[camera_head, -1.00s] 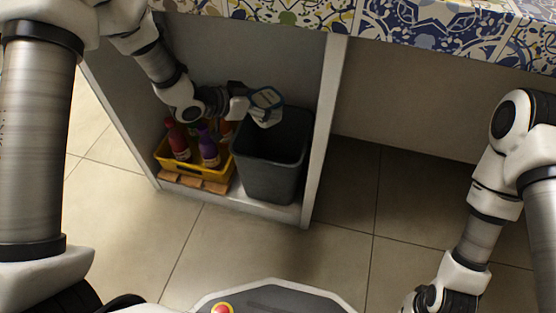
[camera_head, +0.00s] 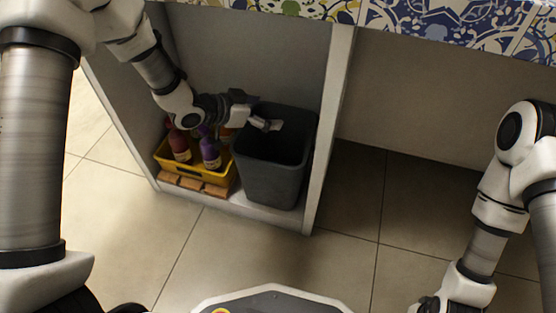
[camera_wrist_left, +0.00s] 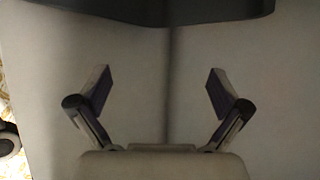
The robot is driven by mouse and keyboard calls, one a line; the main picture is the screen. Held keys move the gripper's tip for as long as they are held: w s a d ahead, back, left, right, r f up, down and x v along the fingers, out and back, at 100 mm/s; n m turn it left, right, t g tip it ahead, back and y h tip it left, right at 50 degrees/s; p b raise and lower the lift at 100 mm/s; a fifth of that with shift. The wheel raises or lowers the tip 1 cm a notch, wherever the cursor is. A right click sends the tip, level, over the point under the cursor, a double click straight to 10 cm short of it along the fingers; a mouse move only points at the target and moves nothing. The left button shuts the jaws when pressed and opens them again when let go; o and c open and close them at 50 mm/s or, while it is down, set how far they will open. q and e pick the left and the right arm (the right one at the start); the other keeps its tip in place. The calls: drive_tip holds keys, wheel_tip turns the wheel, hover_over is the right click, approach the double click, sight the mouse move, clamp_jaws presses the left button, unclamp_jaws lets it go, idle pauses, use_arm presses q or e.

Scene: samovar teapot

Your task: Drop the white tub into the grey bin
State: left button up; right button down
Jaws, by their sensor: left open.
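The grey bin (camera_head: 270,176) stands upright on the cabinet's lower shelf, at the right side of the compartment. My left gripper (camera_head: 268,123) is at the bin's mouth in the head view. In the left wrist view the left gripper (camera_wrist_left: 158,90) has its two fingers spread wide, with nothing between them. A dark edge, seemingly the bin's rim (camera_wrist_left: 150,12), crosses the top of that view. The white tub cannot be made out in either view now; the bin's dark inside is mostly hidden.
The cabinet's upright panel (camera_head: 329,130) is close on the bin's right. A patterned countertop (camera_head: 450,22) overhangs above. The floor in front is clear.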

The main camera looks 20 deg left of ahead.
use_arm(q)
drive_tip(key=v, duration=1.1)
drive_tip(key=shift+a, duration=0.15)
drive_tip(key=shift+s+r, duration=0.1)
drive_tip(key=shift+s, duration=0.05)
